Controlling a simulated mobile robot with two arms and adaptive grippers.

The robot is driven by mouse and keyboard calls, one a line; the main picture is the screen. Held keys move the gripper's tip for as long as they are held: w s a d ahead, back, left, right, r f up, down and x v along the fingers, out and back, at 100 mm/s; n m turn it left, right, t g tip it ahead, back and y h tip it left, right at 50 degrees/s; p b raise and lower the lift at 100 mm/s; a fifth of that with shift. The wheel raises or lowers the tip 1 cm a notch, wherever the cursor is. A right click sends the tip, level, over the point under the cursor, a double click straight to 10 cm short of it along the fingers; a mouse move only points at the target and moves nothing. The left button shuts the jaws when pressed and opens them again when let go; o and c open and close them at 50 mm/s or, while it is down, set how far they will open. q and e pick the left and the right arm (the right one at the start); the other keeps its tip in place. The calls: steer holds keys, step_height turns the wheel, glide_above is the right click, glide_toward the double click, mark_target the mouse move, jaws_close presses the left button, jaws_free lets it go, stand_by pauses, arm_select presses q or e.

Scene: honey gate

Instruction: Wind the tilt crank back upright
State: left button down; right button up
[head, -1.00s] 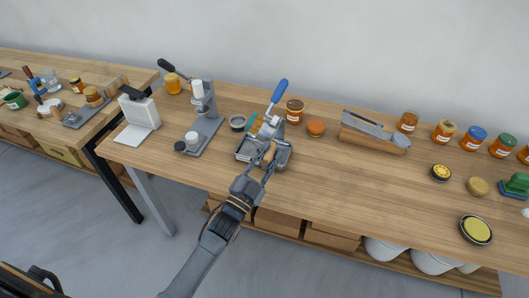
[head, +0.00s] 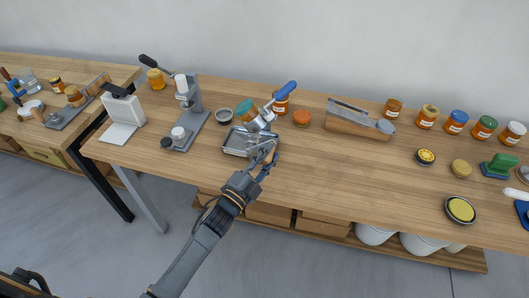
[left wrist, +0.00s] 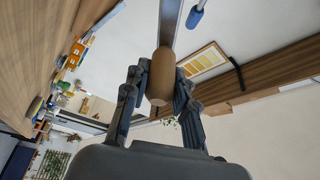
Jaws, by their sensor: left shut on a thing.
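The tilt stand is on the long wooden table, with a grey metal tray (head: 236,146) under it. Its blue-handled lever (head: 286,90) leans up to the right. A jar with a teal end (head: 243,108) sits tilted in the stand. My left gripper (head: 266,157) is at the stand's front right side. In the left wrist view, the left gripper (left wrist: 160,90) is shut on the tan cylindrical crank knob (left wrist: 161,72). The blue handle (left wrist: 195,17) shows beyond it. The crank arm is mostly hidden in the head view. My right gripper is not in view.
A wooden block with a grey tool (head: 355,122) lies further right.

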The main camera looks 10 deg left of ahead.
arm_select(q)
steer(key=shift+s+d+f+m+g+p, duration=0.1)
steer(key=shift+d+f+m+g, duration=0.3)
steer(key=shift+f+m, duration=0.6)
steer(key=shift+w+d+f+m+g+p, duration=0.1)
steer(key=shift+d+f+m+g+p, duration=0.1)
steer(key=shift+f+m+g, duration=0.75)
steer(key=shift+s+d+f+m+g+p, duration=0.1)
steer(key=shift+d+f+m, duration=0.4)
steer(key=shift+m, duration=0.95)
steer(key=shift+a+f, duration=0.2)
steer(key=c, duration=1.1)
jaws_free()
steer(key=shift+r, duration=0.1)
steer(key=v, duration=1.2)
